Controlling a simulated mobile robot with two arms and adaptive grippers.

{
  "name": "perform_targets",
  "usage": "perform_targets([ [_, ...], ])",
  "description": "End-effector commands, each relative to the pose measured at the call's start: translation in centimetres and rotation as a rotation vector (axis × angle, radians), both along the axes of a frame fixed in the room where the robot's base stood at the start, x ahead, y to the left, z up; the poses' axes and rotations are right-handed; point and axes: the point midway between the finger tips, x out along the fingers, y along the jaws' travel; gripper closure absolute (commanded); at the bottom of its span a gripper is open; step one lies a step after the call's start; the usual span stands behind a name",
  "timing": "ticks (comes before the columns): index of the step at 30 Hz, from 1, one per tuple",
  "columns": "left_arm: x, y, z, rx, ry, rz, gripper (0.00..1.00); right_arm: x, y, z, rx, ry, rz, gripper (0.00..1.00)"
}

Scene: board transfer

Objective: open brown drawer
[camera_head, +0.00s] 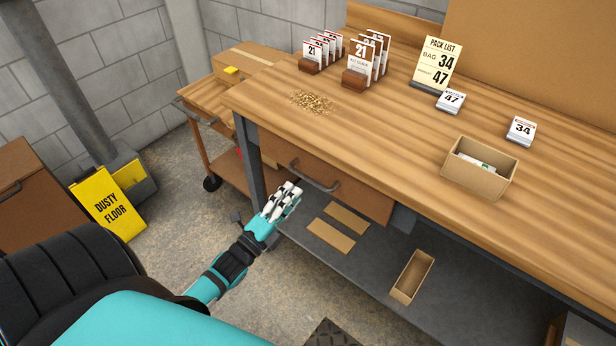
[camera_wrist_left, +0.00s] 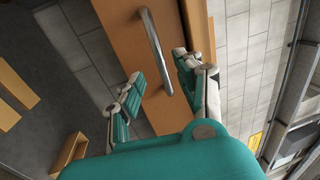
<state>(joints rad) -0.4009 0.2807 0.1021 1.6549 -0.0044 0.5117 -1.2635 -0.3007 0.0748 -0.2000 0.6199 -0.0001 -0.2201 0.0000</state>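The brown drawer (camera_head: 352,196) is under the wooden workbench top, on its left part. Its front looks flush with the bench, so it appears shut. Its curved metal handle (camera_head: 315,178) runs along the front; in the left wrist view the handle (camera_wrist_left: 155,45) stands out from the brown front (camera_wrist_left: 163,105). My left gripper (camera_head: 289,192) is just in front of and below the handle's left end. In the left wrist view its fingers (camera_wrist_left: 158,82) are spread, with the handle's lower end between them and no visible grip on it. My right gripper is not in view.
A grey bench leg (camera_head: 249,160) stands left of the drawer. A lower shelf (camera_head: 370,262) holds flat cardboard pieces and an open box (camera_head: 411,277). A wooden cart (camera_head: 205,105) and a yellow floor sign (camera_head: 108,203) stand left. Floor between sign and bench is clear.

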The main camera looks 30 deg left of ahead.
Motion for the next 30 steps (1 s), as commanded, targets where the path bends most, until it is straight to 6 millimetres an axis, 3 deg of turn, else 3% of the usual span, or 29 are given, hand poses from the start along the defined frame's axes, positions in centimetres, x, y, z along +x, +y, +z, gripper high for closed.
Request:
perform_targets([
  [3, 2.6, -0.2, 0.7, 0.000, -0.003, -0.001, 0.64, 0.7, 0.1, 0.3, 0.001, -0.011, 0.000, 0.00],
  [10, 5.8, -0.5, 1.2, 0.000, 0.000, 0.000, 0.64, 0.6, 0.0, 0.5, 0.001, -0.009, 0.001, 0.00],
  [23, 6.7, -0.5, 1.3, 0.000, 0.002, 0.001, 0.64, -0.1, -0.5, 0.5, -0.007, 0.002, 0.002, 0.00],
  [30, 6.7, -0.5, 1.3, -0.001, 0.002, 0.001, 0.95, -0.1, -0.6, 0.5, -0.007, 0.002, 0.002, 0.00],
])
